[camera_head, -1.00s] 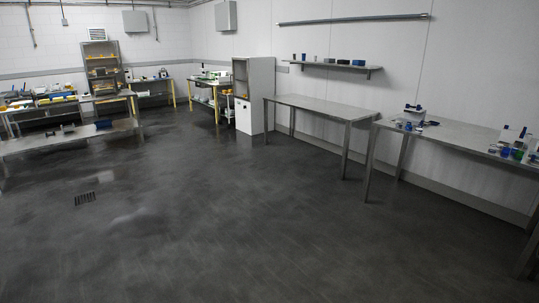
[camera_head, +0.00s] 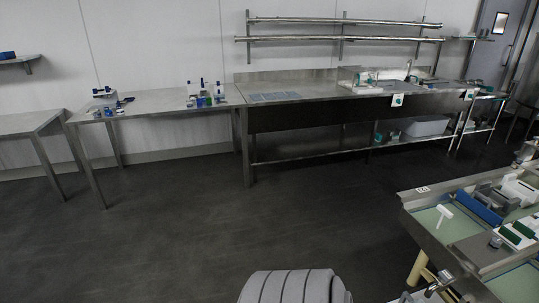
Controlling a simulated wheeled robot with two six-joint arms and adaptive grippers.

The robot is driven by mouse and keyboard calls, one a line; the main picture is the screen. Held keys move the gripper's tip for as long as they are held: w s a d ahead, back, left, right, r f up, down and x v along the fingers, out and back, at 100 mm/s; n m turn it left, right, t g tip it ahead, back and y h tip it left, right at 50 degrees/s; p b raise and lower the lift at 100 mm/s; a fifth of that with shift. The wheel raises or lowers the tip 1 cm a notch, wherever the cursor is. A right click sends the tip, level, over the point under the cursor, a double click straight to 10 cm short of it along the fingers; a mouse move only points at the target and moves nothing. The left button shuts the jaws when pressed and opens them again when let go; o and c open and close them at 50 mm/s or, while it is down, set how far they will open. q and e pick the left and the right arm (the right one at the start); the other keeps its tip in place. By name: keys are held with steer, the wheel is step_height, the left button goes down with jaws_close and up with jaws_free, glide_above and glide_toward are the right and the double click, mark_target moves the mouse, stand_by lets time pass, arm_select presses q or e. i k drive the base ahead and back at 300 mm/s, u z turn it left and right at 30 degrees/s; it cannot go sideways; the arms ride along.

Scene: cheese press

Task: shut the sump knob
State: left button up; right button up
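I cannot pick out the sump knob for certain. Small green round parts on white plates sit on the front of the long steel sink counter (camera_head: 300,118), one at the middle right (camera_head: 397,100) and one farther right (camera_head: 470,94). A small dark knob-like part (camera_head: 496,241) stands on the steel table with pale green basins (camera_head: 423,237) at the right. At this size I cannot tell whether any of them is the sump knob, or is open or shut. Neither of my grippers is in view.
A steel table (camera_head: 160,103) with small blue and white items stands at the left of the counter. A grey tub (camera_head: 427,126) sits on the counter's lower shelf. A grey ribbed shape shows at the bottom edge. The dark floor (camera_head: 200,220) between is clear.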

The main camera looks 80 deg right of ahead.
mark_target(496, 241)
steer(key=z, duration=4.95)
steer(key=i, duration=1.4)
